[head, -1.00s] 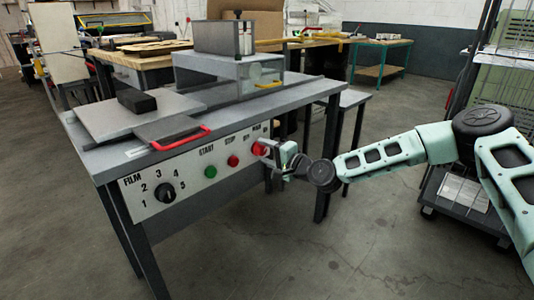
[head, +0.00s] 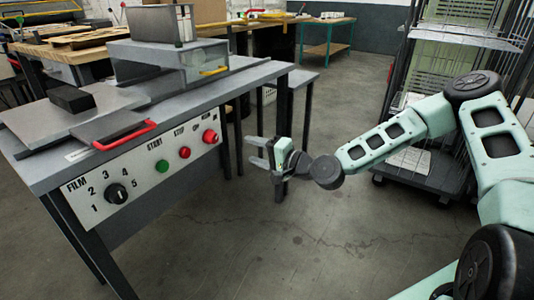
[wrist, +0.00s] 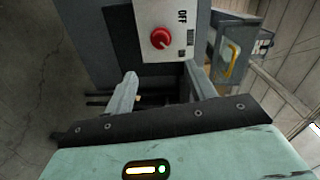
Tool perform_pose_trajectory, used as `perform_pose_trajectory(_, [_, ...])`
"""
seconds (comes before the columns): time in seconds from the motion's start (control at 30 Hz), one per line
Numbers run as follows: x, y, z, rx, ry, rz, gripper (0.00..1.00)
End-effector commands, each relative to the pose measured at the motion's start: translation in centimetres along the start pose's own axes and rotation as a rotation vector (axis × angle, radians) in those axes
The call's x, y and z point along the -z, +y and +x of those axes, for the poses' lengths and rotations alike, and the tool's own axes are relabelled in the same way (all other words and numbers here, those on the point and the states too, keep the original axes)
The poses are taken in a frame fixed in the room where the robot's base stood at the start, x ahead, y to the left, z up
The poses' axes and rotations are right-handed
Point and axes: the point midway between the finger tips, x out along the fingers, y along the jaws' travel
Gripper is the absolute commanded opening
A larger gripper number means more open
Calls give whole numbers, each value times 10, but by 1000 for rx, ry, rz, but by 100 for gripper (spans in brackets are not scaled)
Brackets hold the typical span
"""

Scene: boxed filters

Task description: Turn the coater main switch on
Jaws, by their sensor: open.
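The coater's main switch (head: 210,136) is a red rotary knob at the right end of the white control panel, by small OFF and MAIN lettering. It also shows in the wrist view (wrist: 160,38), beyond my fingers and near the panel's edge. I cannot tell its setting for sure. My gripper (head: 257,151) is open and empty, to the right of the panel with a clear gap to the knob. In the wrist view its two fingers (wrist: 161,88) stand apart, with the knob ahead between them.
The panel also carries a red stop button (head: 185,152), a green start button (head: 162,166) and a black film dial (head: 117,193). A red handle (head: 124,135) sticks out above. A wire rack cart (head: 425,170) stands at the right behind my arm. The floor between is clear.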

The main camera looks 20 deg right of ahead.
Motion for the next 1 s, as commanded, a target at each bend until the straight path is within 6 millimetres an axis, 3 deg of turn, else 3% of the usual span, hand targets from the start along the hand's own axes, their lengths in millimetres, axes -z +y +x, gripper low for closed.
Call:
perform_pose_trajectory(0.1, [1,0,-20,0,1,1,55])
perform_pose_trajectory(0.3, [0,0,-36,0,0,0,55])
perform_pose_trajectory(0.83, [-2,0,-37,-3,-5,-3,55])
perform_pose_trajectory(0.93, [-20,4,-33,-49,-65,-43,55])
perform_pose_trajectory(1.0, [-44,10,-31,-114,-149,-102,55])
